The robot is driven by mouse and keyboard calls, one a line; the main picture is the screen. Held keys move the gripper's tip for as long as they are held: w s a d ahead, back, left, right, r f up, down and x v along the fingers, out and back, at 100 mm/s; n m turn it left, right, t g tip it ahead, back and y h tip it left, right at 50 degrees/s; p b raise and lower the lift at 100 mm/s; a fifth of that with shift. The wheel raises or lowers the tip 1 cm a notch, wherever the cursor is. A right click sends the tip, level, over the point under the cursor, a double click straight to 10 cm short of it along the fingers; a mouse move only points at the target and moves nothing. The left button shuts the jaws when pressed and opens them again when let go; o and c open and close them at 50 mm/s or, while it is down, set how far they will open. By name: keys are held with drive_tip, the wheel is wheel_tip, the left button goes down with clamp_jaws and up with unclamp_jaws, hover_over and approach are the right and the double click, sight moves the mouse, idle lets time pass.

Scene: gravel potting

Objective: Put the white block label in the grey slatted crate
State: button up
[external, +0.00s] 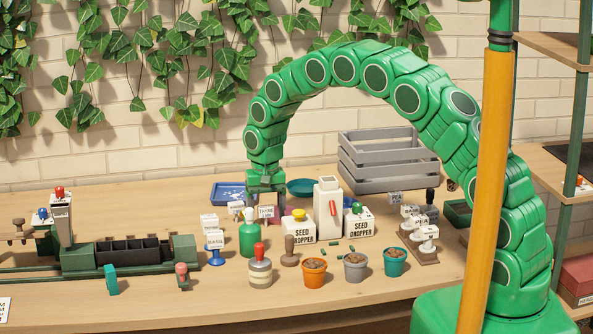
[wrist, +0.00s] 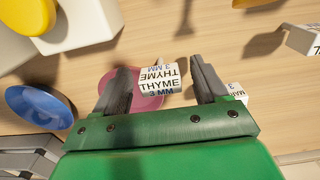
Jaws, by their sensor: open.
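A white block label (wrist: 158,80) printed THYME 3 MM is between the two fingers of my gripper (wrist: 160,82) in the wrist view. The fingers are open, one on each side, with a visible gap at the right finger. A pink round piece (wrist: 146,102) shows behind the label; I cannot tell whether they are joined. In the external view my gripper (external: 266,188) points down just above the THYME label (external: 266,212), behind the green bottle. The grey slatted crate (external: 388,165) stands at the back right, and its edge shows at lower left in the wrist view (wrist: 28,160).
Another white label (wrist: 237,92) sits close beside the right finger. Two seed dropper boxes (external: 358,228) and a tall white box (external: 327,208) stand to the right. A teal saucer (external: 301,187) lies between gripper and crate. A blue tray (external: 229,192) is at left.

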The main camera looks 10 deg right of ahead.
sight(266, 206)
drive_tip(key=c, duration=1.1)
drive_tip(key=shift+r, duration=0.15)
drive_tip(key=shift+c, duration=0.3)
drive_tip(key=shift+r, duration=0.25)
wheel_tip(266, 206, up, 3)
drive_tip(key=shift+s+f, duration=0.1)
drive_tip(key=s+r, duration=0.1)
drive_tip(key=s+d+r, duration=0.1)
drive_tip(key=r, duration=0.1)
drive_tip(key=s+d+r, duration=0.1)
drive_tip(key=r, duration=0.1)
drive_tip(key=shift+s+d, duration=0.15)
drive_tip(key=shift+s, duration=0.2)
drive_tip(key=s+d+r, duration=0.1)
drive_tip(key=s, duration=0.1)
drive_tip(key=s+d+r, duration=0.2)
drive_tip(key=s, duration=0.1)
drive_tip(key=s+d+r, duration=0.1)
drive_tip(key=s, duration=0.2)
drive_tip(key=shift+s+d+r, duration=0.1)
drive_tip(key=shift+d+r, duration=0.15)
drive_tip(key=shift+d, duration=0.15)
